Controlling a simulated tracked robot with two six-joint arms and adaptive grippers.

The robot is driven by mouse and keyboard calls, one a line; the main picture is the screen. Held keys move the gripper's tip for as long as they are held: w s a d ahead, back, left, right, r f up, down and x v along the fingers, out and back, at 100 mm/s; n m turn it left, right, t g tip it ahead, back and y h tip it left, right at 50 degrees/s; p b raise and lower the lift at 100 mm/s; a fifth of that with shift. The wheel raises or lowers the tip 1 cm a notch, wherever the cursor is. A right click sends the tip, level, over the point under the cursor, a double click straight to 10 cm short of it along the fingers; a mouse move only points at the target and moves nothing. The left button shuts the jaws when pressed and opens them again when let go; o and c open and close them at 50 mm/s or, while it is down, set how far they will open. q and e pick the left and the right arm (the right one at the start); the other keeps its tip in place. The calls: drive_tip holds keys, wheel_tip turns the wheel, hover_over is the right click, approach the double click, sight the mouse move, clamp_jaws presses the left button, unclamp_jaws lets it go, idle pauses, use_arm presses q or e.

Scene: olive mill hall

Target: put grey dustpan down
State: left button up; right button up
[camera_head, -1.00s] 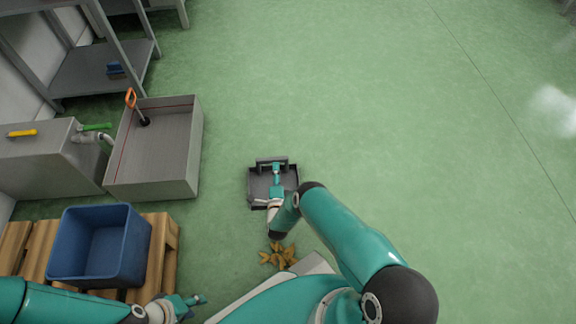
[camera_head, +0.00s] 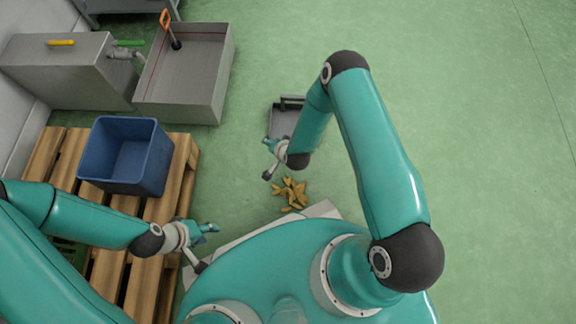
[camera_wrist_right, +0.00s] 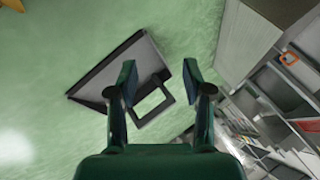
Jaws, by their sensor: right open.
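The grey dustpan (camera_head: 284,122) lies on the green floor, partly hidden by my right arm in the head view. My right gripper (camera_head: 269,145) is just left of and nearer than the dustpan in the head view. In the right wrist view the gripper (camera_wrist_right: 160,78) is open, with nothing held between its fingers. My left gripper (camera_head: 212,228) hangs near the pallet's right edge, and its finger opening is too small to tell.
A yellow-brown pile of scraps (camera_head: 291,194) lies on the floor nearer than the dustpan. A blue bin (camera_head: 150,183) stands on a wooden pallet (camera_head: 187,150) at left. A grey open basin (camera_head: 207,98) holds an orange-handled tool (camera_head: 167,20). Floor at right is clear.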

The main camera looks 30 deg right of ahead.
drive_tip(key=s+a+r+n+g+y, duration=0.1)
drive_tip(key=s+r+n+g, duration=0.1)
drive_tip(key=s, duration=0.4)
drive_tip(key=s+a+r+n+g+y, duration=0.1)
drive_tip(key=s+a+r+n+g, duration=0.1)
drive_tip(key=s+r+n, duration=0.2)
drive_tip(key=s+a+r+n+g+y, duration=0.1)
drive_tip(key=s+r+n+g, duration=0.1)
drive_tip(key=s, duration=0.8)
wheel_tip(320, 180, up, 3)
drive_tip(key=shift+s+a+f+n+g, duration=0.25)
drive_tip(key=shift+a+n+g, duration=0.15)
drive_tip(key=shift+g, duration=0.2)
drive_tip(key=shift+r, duration=0.1)
wheel_tip(320, 180, up, 40)
drive_tip(key=p, duration=4)
drive_tip(key=shift+w+r, duration=0.15)
